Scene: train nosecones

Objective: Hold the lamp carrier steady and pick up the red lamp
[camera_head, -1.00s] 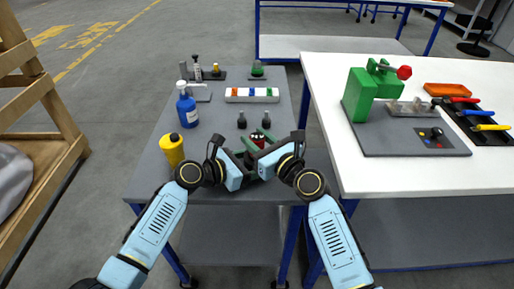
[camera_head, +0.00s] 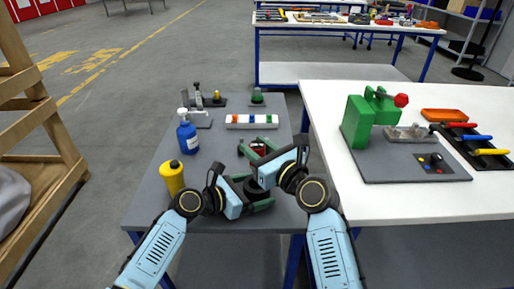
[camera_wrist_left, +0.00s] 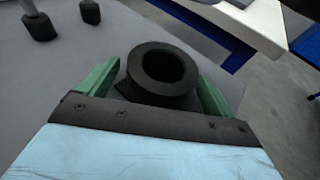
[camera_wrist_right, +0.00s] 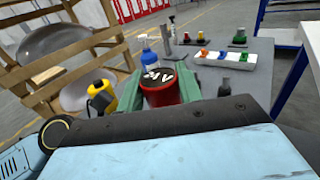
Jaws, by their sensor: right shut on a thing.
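The red lamp (camera_wrist_right: 160,88) is a red cylinder with a dark top bearing white marks. My right gripper (camera_wrist_right: 163,90) is shut on it, with a green finger on each side. In the head view the red lamp (camera_head: 258,148) is beyond the lamp carrier, apart from it. The lamp carrier (camera_wrist_left: 162,72) is a black, hollow ring on the grey table, its opening empty. My left gripper (camera_wrist_left: 160,85) has its green fingers spread around the carrier, with a gap visible at least on the left side. In the head view the carrier (camera_head: 254,190) is mostly hidden by my grippers.
The grey table holds a blue spray bottle (camera_head: 187,136), a yellow bottle (camera_head: 172,178) and a white tray (camera_head: 252,121) with coloured blocks. Dark-based pegs (camera_wrist_left: 40,26) stand beyond the carrier. A white table (camera_head: 430,205) with a green fixture (camera_head: 358,122) stands at right.

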